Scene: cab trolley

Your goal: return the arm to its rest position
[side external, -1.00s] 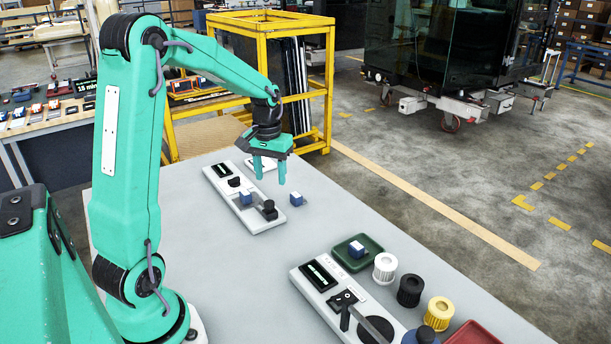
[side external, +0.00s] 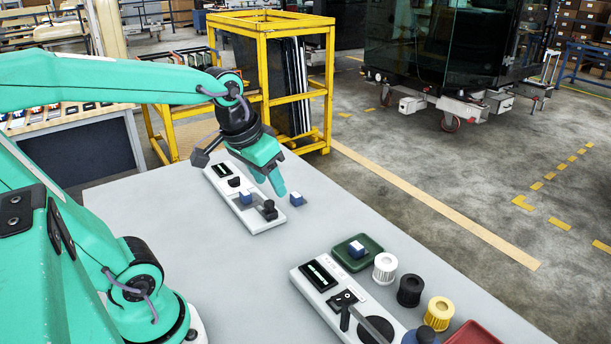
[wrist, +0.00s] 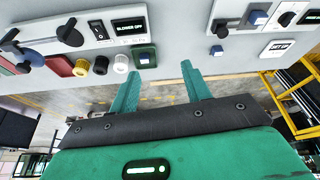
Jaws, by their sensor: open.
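My gripper (side external: 268,184) is open and empty, tilted in the air near the far unit on the grey table (side external: 200,265). In the side view its fingers overlap the far unit (side external: 244,200), a long white panel with a dark display and a black knob; contact cannot be judged. In the wrist view my gripper (wrist: 158,78) shows two green fingers apart with nothing between them. My forearm stretches nearly level from the left edge of the side view.
A near white unit (side external: 318,270), green tray (side external: 372,243), red tray (side external: 478,335) and white, black and yellow ribbed cylinders (side external: 410,290) stand on the right. A blue-white cube (side external: 297,200) is beside the far unit. A yellow rack (side external: 262,75) stands behind the table.

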